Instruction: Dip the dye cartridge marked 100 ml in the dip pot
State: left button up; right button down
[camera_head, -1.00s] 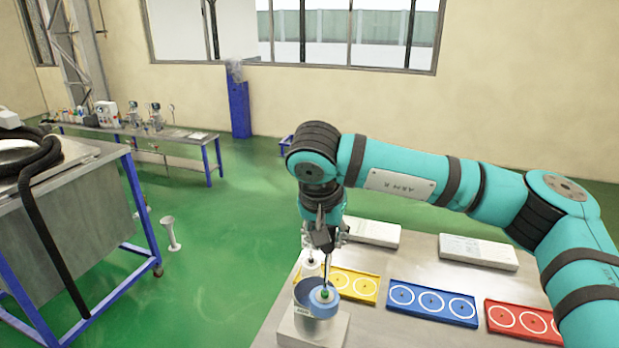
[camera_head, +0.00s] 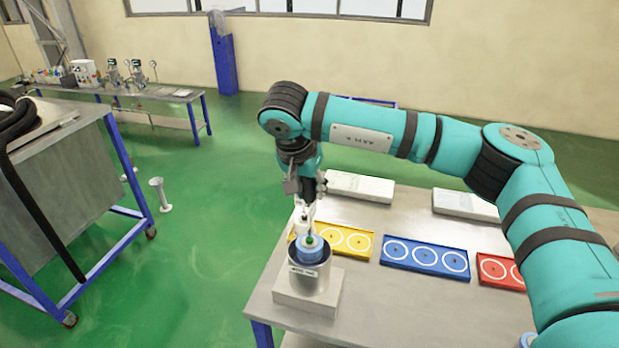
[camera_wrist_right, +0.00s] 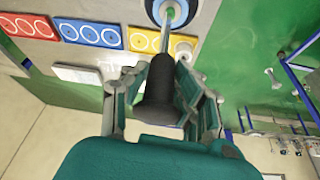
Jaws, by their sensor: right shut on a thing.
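My right gripper (camera_head: 312,190) is shut on a black handle (camera_wrist_right: 160,95) with a thin metal rod. The rod runs down to the green centre of a round blue cartridge (camera_head: 311,252). The cartridge is in the mouth of a grey metal pot (camera_head: 310,282), its top showing near the rim. In the right wrist view the cartridge (camera_wrist_right: 170,10) is cut by the top edge. I cannot read a volume mark on it. The pot has a small label and stands on a pale square block (camera_head: 303,303) at the table's left front corner. My left gripper is not in view.
Yellow (camera_head: 357,241), blue (camera_head: 425,256) and red (camera_head: 492,270) trays with white rings lie right of the pot. A small white object (camera_head: 300,227) stands close behind the pot. Pale flat boxes (camera_head: 360,187) lie at the back. The table front (camera_head: 420,305) is clear.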

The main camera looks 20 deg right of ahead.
notch_tip(320, 180, down, 8)
jog(key=b, duration=0.4)
jog(key=shift+r+b, duration=0.15)
jog(key=shift+b, duration=0.15)
jog(key=shift+f+b, duration=0.5)
jog(key=shift+f, duration=0.15)
jog(key=shift+f+b, duration=0.4)
jog(key=shift+f, duration=0.15)
jog(key=shift+r, duration=0.15)
